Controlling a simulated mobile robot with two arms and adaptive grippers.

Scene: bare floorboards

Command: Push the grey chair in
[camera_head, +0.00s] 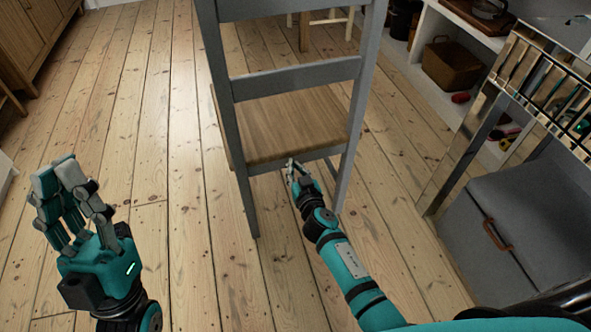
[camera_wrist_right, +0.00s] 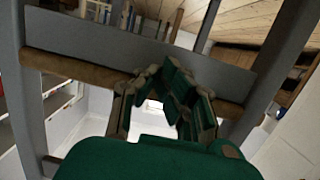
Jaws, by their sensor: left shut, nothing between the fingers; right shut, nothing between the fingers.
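The grey chair (camera_head: 224,118) stands upright on the floor in the middle of the head view, its slatted back towards me. Its wooden seat (camera_head: 290,120) lies beyond the back posts. My right gripper (camera_head: 292,167) is shut and empty, low behind the chair between the back posts, near the seat's rear edge. In the right wrist view, its fingers (camera_wrist_right: 168,88) overlap the wooden edge and a grey crossbar (camera_wrist_right: 130,55); I cannot tell whether they touch. My left gripper (camera_head: 68,182) is shut and empty above the floor, left of the chair and apart from it.
A mirrored-edge unit (camera_head: 468,150) and a grey box with a brown handle (camera_head: 520,215) stand close on the right. White shelving (camera_head: 440,85) with a basket (camera_head: 450,63) is behind. A wooden cabinet (camera_head: 35,35) is far left. Floorboards left of the chair are clear.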

